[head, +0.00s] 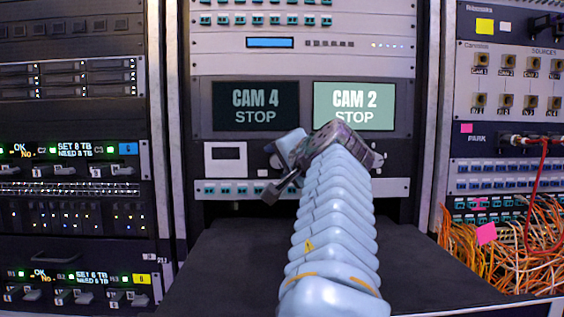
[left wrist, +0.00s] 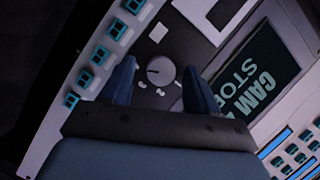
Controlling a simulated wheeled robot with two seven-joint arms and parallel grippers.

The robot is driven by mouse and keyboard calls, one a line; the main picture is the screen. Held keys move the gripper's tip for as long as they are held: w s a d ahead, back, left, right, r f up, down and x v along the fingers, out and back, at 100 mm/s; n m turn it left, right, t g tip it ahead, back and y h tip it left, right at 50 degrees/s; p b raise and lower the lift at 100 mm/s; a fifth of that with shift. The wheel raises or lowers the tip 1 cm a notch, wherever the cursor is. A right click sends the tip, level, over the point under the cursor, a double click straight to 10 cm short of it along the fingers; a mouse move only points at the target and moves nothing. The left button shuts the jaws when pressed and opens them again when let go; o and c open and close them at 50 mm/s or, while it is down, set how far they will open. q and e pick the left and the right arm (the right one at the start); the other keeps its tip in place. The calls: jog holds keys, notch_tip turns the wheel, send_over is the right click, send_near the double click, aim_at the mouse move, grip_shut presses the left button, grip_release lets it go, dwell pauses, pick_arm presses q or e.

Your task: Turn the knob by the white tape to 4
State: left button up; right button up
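A round grey knob (left wrist: 161,71) with a dark pointer line sits on a dark panel in the left wrist view. Small white marks lie along one side of it; their figures are too small to read. A small white square (left wrist: 158,32), perhaps the white tape, is on the panel beside the knob. My left gripper (left wrist: 159,67) is open, with one finger on each side of the knob in the picture; I cannot tell whether they touch it. My right gripper is not in view.
A dark CAM 4 STOP screen (head: 255,106) and a lit CAM 2 STOP screen (head: 353,106) are above the gripper. A white plate with a small window (head: 225,145) is left of it. Orange cables (head: 480,258) hang at right. A black shelf (head: 230,265) lies below.

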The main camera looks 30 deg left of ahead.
pick_arm(q)
jog(key=v, duration=1.3)
jog(key=shift+s+d, duration=0.2)
jog(key=shift+d, duration=0.15)
